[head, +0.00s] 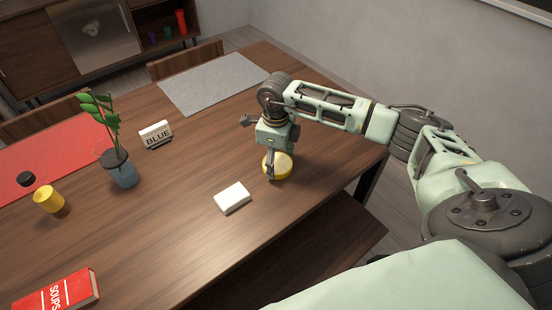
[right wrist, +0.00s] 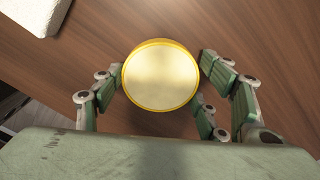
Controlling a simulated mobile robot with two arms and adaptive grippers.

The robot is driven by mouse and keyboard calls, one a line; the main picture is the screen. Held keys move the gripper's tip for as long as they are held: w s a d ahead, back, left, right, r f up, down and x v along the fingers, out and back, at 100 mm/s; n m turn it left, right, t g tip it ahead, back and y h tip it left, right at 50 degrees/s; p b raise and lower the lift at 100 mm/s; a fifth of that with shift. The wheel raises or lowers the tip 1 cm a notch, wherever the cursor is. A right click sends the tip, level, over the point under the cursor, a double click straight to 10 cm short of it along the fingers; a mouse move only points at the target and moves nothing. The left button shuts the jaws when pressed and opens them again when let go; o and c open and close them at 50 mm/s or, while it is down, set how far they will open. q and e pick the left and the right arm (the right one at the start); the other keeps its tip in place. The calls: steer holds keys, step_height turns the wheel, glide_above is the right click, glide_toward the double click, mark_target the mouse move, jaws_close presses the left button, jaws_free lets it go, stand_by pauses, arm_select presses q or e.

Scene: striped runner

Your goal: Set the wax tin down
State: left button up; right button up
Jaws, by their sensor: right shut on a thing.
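The wax tin appears to be the round yellow tin (head: 284,166) with a pale gold top, at the right part of the wooden table. It also shows in the right wrist view (right wrist: 160,77), seen from above between the fingers. My right gripper (head: 272,170) points down and is shut on the tin, with fingers at its left and right sides in the wrist view. The tin looks level. It is at or close to the table top; I cannot tell whether it touches. My left gripper is not in view.
A white block (head: 232,197) lies left of the tin. Bare wood surrounds the tin.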

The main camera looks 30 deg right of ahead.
mark_target(276, 163)
steer(key=shift+f, duration=0.15)
steer(key=o, duration=1.3)
steer(key=shift+c, duration=0.2)
steer(key=shift+r, duration=0.2)
steer(key=shift+r, duration=0.25)
step_height(276, 163, up, 12)
steer(key=shift+f+b, duration=0.25)
steer(key=shift+b, duration=0.2)
